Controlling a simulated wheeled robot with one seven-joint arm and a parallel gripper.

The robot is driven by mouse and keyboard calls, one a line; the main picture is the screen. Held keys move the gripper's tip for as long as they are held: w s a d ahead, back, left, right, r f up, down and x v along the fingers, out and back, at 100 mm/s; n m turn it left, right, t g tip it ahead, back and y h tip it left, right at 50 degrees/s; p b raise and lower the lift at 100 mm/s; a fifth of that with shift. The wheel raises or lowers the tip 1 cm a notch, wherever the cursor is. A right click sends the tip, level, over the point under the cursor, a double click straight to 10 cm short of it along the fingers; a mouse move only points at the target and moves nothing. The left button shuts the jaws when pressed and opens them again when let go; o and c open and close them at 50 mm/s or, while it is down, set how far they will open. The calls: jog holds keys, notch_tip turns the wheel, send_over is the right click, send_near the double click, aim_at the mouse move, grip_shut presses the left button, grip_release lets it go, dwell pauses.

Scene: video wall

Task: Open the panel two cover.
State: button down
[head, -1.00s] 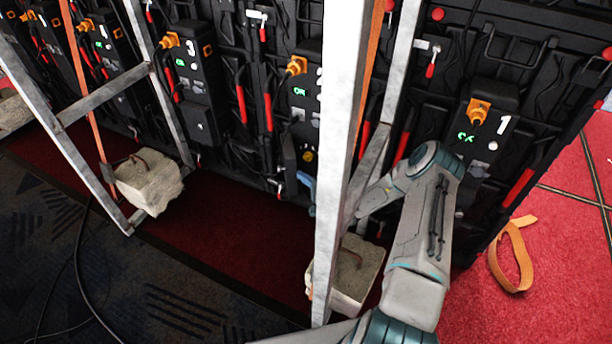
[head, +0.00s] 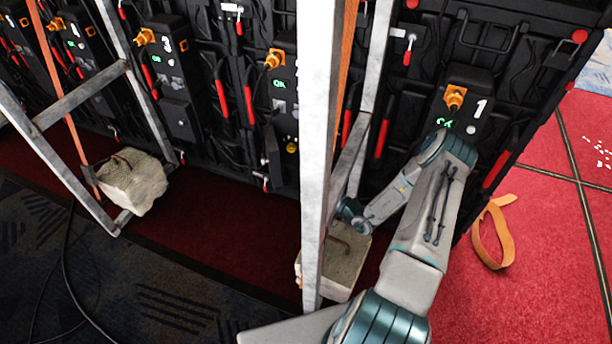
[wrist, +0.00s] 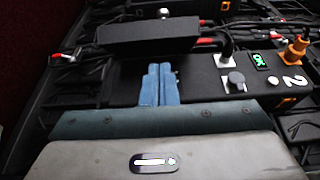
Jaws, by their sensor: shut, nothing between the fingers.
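Panel two's black box (head: 284,100) has an orange plug and a green OK light; the pole partly hides it in the head view. In the wrist view the number 2 (wrist: 294,80) shows sideways beside the OK light (wrist: 259,60) and a grey knob (wrist: 236,78). A thick black slab (wrist: 148,33) stands out beyond my fingertips; I cannot tell for certain whether it is the cover. My gripper (wrist: 158,70) has its blue fingers together and empty, just short of the slab; contact is unclear. In the head view the pole hides the fingers.
A pale metal pole (head: 322,150) stands in front of panel two, close to my arm. A stone weight (head: 345,262) sits at its foot, another (head: 133,182) at the left frame. Panel one (head: 470,105) is behind my arm. An orange strap (head: 492,235) lies on open red carpet.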

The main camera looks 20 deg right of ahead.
aim_at(279, 163)
jog(key=w+a+f+n+g+y+b, duration=0.1)
jog(key=w+a+f+g+y+b, duration=0.15)
jog(key=b, duration=0.35)
jog(key=w+d+r+b, duration=0.1)
jog(key=w+d+b, duration=0.3)
jog(key=d, duration=0.1)
jog(key=shift+n+t+h, duration=0.25)
jog(key=shift+n+t, duration=0.05)
jog(key=shift+t, duration=0.15)
jog(key=shift+s+a+r+b+x, duration=0.1)
jog(key=shift+s+a+b+x, duration=0.45)
jog(key=shift+x, duration=1.55)
jog(key=shift+s+a+r+b+x, duration=0.15)
jog(key=shift+b+x, duration=0.75)
jog(key=shift+x, duration=1.25)
jog(key=shift+s+a+b+x, duration=0.3)
jog(key=shift+b+x, duration=0.45)
jog(key=shift+x, duration=1.35)
jog(key=shift+w, duration=0.1)
